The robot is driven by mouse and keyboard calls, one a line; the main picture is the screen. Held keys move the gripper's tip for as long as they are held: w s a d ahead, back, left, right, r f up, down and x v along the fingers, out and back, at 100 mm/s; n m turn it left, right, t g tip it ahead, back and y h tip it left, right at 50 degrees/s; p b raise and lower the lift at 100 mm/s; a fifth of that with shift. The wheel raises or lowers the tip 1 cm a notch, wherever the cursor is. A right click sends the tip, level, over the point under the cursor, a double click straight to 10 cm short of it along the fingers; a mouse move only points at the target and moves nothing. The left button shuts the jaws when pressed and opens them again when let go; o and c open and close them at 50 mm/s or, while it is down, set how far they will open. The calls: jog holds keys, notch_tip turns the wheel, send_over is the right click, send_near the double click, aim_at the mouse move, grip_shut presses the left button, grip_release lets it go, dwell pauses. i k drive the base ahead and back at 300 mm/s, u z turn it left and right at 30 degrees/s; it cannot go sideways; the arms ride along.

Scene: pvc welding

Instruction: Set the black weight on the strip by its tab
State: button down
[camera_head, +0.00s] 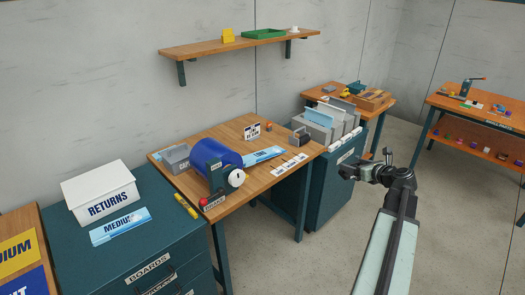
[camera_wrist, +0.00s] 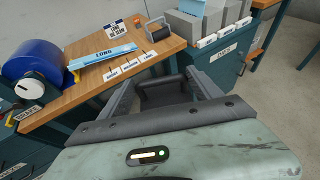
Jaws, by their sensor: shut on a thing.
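My gripper (camera_head: 362,172) is held out over the floor, to the right of the workbench and in front of the teal cabinet. In the wrist view its two fingers (camera_wrist: 162,84) are shut on a dark block with a raised bar, which looks like the black weight (camera_wrist: 165,98). The block is partly hidden by the gripper body. A light blue strip marked LONG (camera_head: 262,155) lies on the bench; it also shows in the wrist view (camera_wrist: 103,54). I cannot tell whether this is the task's strip.
The bench (camera_head: 265,180) carries a blue roller machine (camera_head: 208,152), white label cards (camera_head: 290,164) along its front edge and a dark handled block (camera_head: 299,137). Grey bins (camera_head: 325,122) stand on the cabinet to its right. Bare floor lies around my arm.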

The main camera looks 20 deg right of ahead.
aim_at(263, 154)
jog(key=u, duration=0.55)
jog(key=i, duration=1)
jog(key=z, duration=0.05)
